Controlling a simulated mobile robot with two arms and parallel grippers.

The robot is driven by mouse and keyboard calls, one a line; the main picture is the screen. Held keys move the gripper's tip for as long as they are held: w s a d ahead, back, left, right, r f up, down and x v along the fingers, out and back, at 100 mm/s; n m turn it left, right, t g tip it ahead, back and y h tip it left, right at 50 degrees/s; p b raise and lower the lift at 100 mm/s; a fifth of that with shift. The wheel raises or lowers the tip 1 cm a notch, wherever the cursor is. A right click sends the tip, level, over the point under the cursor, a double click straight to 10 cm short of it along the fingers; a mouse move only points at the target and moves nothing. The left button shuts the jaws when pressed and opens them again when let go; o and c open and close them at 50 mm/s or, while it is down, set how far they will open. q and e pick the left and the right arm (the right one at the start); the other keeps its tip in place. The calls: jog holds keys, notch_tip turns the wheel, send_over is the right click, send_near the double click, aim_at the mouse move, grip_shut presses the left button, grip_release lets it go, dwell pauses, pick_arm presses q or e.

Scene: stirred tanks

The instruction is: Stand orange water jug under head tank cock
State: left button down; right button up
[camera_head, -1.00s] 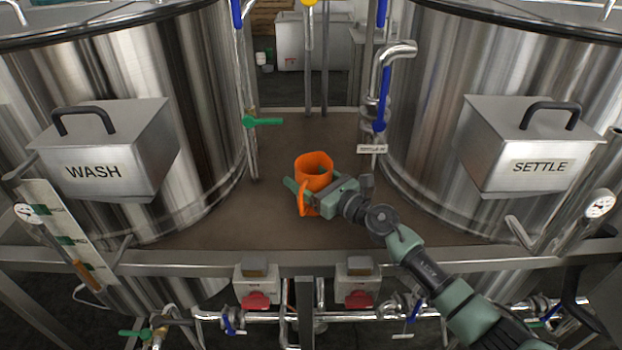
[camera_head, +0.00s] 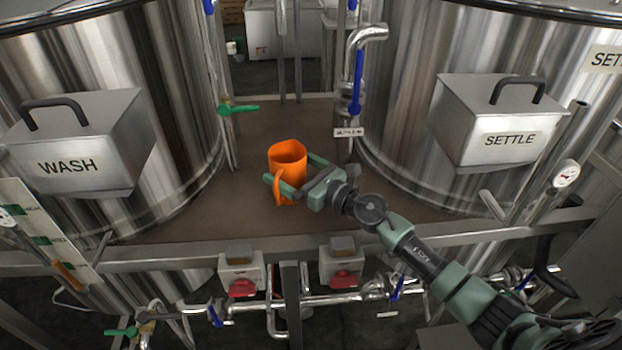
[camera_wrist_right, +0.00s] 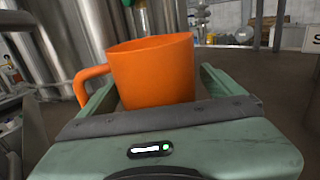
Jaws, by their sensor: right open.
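The orange water jug (camera_head: 288,158) stands upright on the brown deck between the two tanks, its handle toward the front left. My right gripper (camera_head: 290,172) is open, with its fingers on either side of the jug. In the right wrist view the jug (camera_wrist_right: 155,75) sits between the open fingers, with gaps beside its body. A green-handled cock (camera_head: 238,109) is on the thin pipe behind and left of the jug. A blue-handled valve (camera_head: 357,82) is on the bent pipe behind and right. I cannot tell which is the head tank cock. My left gripper is not in view.
The WASH tank (camera_head: 180,90) is on the left and the SETTLE tank (camera_head: 410,110) on the right, with boxes jutting forward. A metal rail (camera_head: 200,258) runs along the front, with two red-switched boxes (camera_head: 242,287) (camera_head: 343,280) below. Bare deck lies behind the jug.

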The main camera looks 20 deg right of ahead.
jog(key=b+v, duration=0.1)
jog(key=v, duration=0.7)
jog(key=shift+s+d+b, duration=0.1)
jog(key=shift+b, duration=0.3)
jog(key=shift+s+d+r, duration=0.15)
jog(key=shift+s+d, duration=0.05)
jog(key=shift+s, duration=0.2)
